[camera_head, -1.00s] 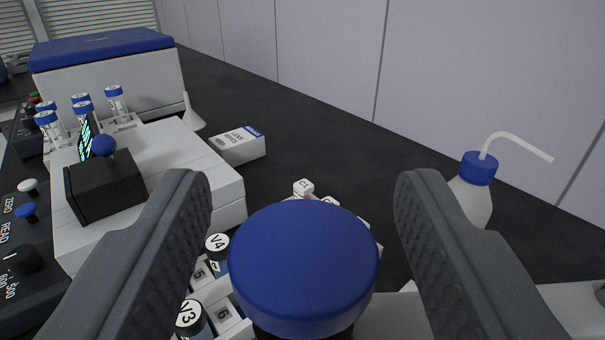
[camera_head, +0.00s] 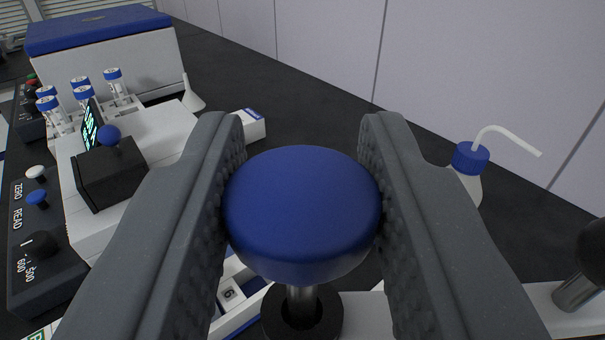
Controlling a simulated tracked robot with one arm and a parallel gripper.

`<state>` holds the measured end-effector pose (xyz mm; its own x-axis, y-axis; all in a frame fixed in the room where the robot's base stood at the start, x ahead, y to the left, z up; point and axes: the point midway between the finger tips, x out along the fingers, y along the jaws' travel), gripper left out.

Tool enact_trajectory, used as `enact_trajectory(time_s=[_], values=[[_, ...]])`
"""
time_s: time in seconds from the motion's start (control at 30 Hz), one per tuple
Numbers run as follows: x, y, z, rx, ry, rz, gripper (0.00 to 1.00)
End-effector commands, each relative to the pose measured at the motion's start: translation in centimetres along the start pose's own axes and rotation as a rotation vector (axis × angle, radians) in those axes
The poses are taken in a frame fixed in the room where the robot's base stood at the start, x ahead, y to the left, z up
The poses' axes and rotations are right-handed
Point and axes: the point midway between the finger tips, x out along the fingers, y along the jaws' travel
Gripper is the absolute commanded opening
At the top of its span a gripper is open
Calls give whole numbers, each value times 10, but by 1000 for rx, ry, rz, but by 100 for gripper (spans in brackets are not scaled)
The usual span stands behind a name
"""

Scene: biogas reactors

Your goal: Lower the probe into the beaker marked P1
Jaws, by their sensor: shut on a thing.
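My gripper (camera_head: 302,195) is in the middle of the head camera view, with its two dark grey fingers shut on a round blue knob (camera_head: 302,205). Both fingers press against the sides of the knob. A metal stem below the knob runs down into a black ring (camera_head: 322,318) on a white part. I cannot tell from this view whether this is the top of the probe. No beaker marked P1 can be seen; the fingers and knob hide much of the bench below.
A white instrument with a black box and blue ball knob (camera_head: 109,135) stands at left, near capped vials (camera_head: 113,78). A control panel with READ and ZERO labels (camera_head: 30,215) lies beside it. A wash bottle (camera_head: 470,165) stands right. A dark ball-topped post (camera_head: 578,288) is at far right.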

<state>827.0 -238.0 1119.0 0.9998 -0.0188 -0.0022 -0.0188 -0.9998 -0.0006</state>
Motion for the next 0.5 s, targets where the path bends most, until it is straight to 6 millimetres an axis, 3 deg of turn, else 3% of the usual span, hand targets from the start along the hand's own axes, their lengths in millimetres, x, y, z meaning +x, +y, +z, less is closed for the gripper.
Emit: enact_trajectory(time_s=[0.03, 0.2, 0.5], values=[[0, 0, -16, -2, 4, -1, 0], [0, -1, -44, -1, 4, -1, 0], [0, -1, -54, -1, 4, -1, 0]])
